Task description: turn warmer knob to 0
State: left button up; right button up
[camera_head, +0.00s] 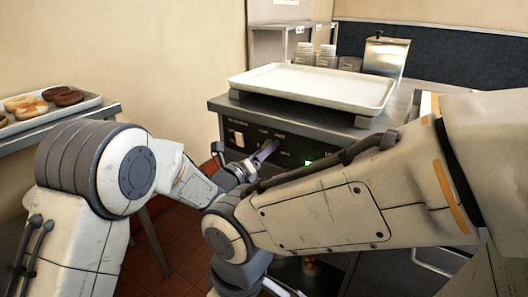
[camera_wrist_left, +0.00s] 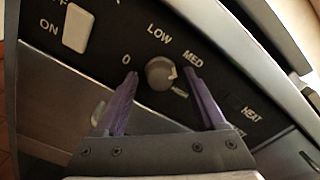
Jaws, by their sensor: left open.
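The warmer knob (camera_wrist_left: 159,74) is a round grey dial on the dark control panel in the left wrist view. The printed 0 is at its left, LOW above, MED at upper right and a partly hidden label at lower right. Its pale mark points right, toward the MED and lower-right labels, away from 0. My left gripper (camera_wrist_left: 161,80) is open, with one purple finger on each side of the knob; I cannot tell whether they touch it. In the head view the left gripper (camera_head: 264,152) is at the warmer front (camera_head: 238,120), where the knob is hidden. My right gripper is out of view.
A white ON/OFF switch (camera_wrist_left: 78,28) is left of the knob. A large empty white tray (camera_head: 315,85) lies on the warmer top. A donut tray (camera_head: 45,112) is on the left table. My right arm crosses in front of the warmer.

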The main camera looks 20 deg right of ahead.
pick_arm(q)
grip_shut()
dwell(0.4)
